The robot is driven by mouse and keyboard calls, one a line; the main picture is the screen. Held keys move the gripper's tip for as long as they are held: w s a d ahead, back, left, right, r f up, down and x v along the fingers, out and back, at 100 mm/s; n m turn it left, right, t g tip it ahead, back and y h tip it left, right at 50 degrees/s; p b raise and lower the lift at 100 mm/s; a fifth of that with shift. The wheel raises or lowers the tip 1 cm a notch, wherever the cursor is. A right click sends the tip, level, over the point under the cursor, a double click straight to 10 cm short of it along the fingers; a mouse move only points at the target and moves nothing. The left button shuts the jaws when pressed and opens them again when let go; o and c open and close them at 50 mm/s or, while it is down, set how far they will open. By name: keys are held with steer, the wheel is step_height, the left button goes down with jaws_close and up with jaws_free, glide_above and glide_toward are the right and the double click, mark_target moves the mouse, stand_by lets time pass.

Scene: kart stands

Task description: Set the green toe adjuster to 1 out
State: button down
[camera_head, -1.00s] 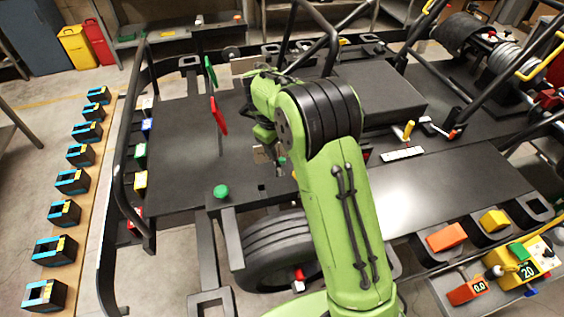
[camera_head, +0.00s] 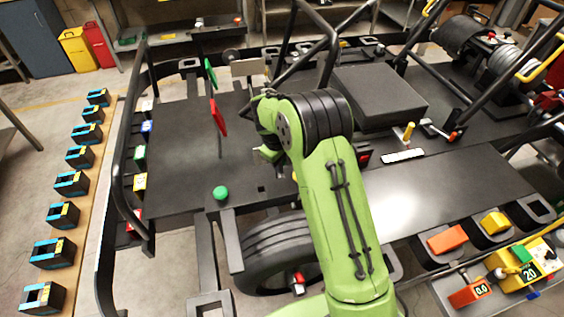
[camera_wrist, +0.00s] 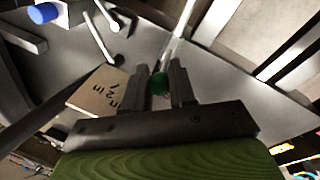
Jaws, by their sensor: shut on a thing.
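In the wrist view, a green knob (camera_wrist: 159,84) sits between the dark fingers of my gripper (camera_wrist: 168,82), which is shut on it. It appears to be the green toe adjuster. A pale rod (camera_wrist: 181,32) runs upward in the picture from near the knob. A tan label plate (camera_wrist: 98,91) with dark writing, including "2 in", lies just left of the fingers. The adjuster's exact setting cannot be read.
In the head view, a separate green ball (camera_head: 221,193) stands on the black floor plate, left of a tyre (camera_head: 279,252). Dark kart tubes surround the arm. A blue cylinder (camera_wrist: 42,13) shows in the wrist view.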

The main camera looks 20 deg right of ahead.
steer(key=a+h+p, duration=0.1)
steer(key=a+h, duration=0.1)
steer(key=h, duration=0.1)
steer(key=shift+f+p, duration=0.15)
steer(key=shift+p, duration=0.15)
stand_by(0.4)
steer(key=c, duration=1)
jaws_free()
steer(key=shift+a, duration=0.1)
